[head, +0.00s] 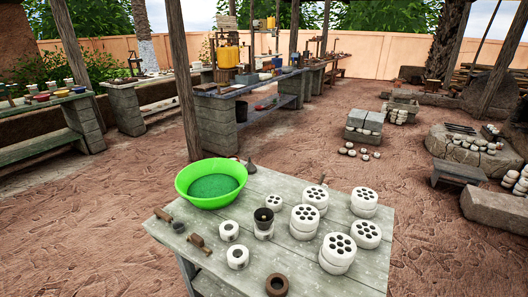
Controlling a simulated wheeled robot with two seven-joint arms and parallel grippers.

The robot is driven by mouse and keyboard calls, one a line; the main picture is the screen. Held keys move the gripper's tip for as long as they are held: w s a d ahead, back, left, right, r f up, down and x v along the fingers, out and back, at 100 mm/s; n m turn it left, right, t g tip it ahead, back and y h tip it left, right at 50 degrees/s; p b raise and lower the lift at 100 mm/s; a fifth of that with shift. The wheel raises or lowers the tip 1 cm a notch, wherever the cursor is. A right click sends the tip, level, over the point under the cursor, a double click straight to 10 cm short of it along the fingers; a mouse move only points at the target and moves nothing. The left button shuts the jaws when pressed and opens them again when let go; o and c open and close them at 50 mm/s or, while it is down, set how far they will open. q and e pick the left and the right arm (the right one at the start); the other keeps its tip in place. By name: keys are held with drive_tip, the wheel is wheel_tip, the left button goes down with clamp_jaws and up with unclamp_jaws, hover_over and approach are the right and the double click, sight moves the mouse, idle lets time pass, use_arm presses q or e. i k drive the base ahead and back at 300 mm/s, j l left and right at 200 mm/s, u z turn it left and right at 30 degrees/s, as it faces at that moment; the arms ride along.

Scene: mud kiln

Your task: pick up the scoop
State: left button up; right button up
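On the near grey wooden table (192,262), a small tool with a brown handle and a dark round end (178,227) lies at the left edge. It looks like the scoop, but it is too small to be sure. A second small brown tool (200,244) lies to its right, nearer the front edge. A small dark pointed object (251,167) stands behind the green basin (211,184); I cannot tell what it is. Neither of my grippers is in view.
The basin takes up the table's back left. White perforated clay pieces (305,219), some stacked, fill the right. White rings (238,257), a black perforated piece (264,217) and a brown ring (277,285) stand mid-table and in front. A wooden post (184,90) rises behind the table.

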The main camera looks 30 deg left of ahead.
sight(178, 227)
drive_tip(key=u, duration=1.9)
